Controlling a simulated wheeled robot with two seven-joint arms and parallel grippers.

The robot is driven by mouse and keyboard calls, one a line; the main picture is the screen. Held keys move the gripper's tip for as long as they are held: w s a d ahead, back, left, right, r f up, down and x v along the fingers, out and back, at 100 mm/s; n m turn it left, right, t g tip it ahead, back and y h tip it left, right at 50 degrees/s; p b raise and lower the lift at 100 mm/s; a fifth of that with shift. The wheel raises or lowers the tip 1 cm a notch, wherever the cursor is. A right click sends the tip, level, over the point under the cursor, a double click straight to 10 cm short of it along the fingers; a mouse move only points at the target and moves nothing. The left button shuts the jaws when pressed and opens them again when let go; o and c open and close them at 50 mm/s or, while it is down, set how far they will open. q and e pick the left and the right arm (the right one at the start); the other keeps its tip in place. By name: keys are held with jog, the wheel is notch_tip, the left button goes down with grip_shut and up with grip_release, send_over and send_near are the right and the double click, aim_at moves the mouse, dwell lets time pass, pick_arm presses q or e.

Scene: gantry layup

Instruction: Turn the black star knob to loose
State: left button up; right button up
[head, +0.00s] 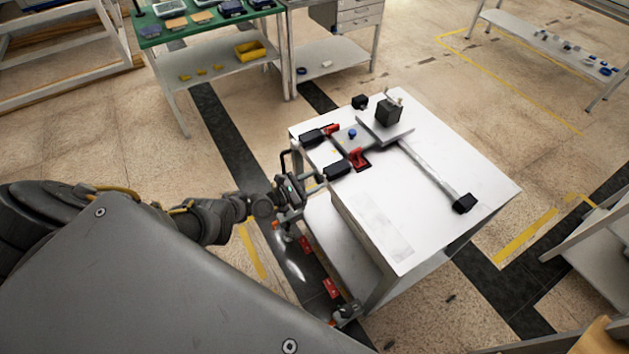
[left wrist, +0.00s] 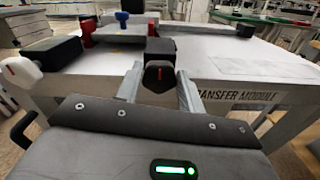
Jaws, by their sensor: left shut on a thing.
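The black star knob (left wrist: 158,76) has a red mark on its face and sits at the table's near edge in the left wrist view. My left gripper (left wrist: 158,88) has its two grey fingers on either side of the knob, shut on it. In the head view my left gripper (head: 314,184) is at the left edge of the white table (head: 440,190), beside a black block (head: 338,170). The knob itself is not clear there, as the gripper largely covers it.
A white knob with a red mark (left wrist: 22,70) stands left of my gripper. Red clamps (head: 358,158), a blue knob (head: 352,134) and a dark block (head: 388,112) on a plate are on the table. A rail runs to a black end block (head: 464,203). The table's front is mostly clear.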

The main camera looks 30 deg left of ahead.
pick_arm(q)
jog(key=shift+f, duration=0.1)
jog(key=o, duration=1)
jog(key=shift+c, duration=0.2)
jog(key=p+v, duration=0.2)
jog(key=v, duration=0.9)
jog(key=shift+d, duration=0.1)
